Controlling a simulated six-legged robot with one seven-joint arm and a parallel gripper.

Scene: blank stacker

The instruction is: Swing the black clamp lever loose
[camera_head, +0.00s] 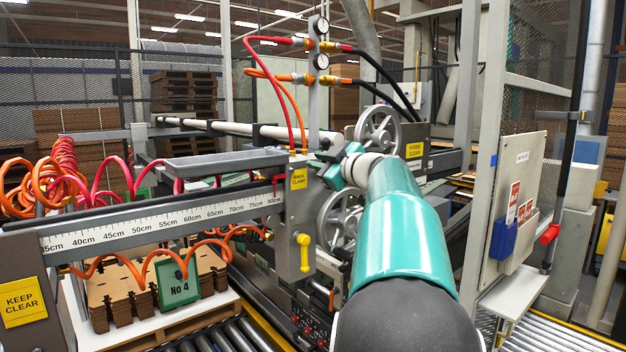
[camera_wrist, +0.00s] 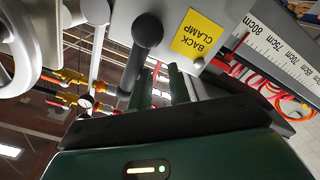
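The black clamp lever (camera_wrist: 147,31) shows in the wrist view as a round black knob on a dark shaft, beside the yellow BACK CLAMP label (camera_wrist: 199,38). In the head view the label (camera_head: 299,179) is on the grey clamp housing; I cannot clearly make out the lever there behind my gripper. My gripper (camera_head: 335,166) is close to the top of this housing. In the wrist view its dark green fingers (camera_wrist: 165,84) are apart with a gap between them, empty. The lever's shaft runs to the left of the fingers; I cannot tell whether they touch.
A yellow lever (camera_head: 304,252) hangs lower on the housing. Spoked handwheels (camera_head: 378,130) stand behind and beside my arm. Red and orange hoses (camera_head: 275,85) rise to gauges above. A ruled rail (camera_head: 150,222) runs left, with coiled hoses around it.

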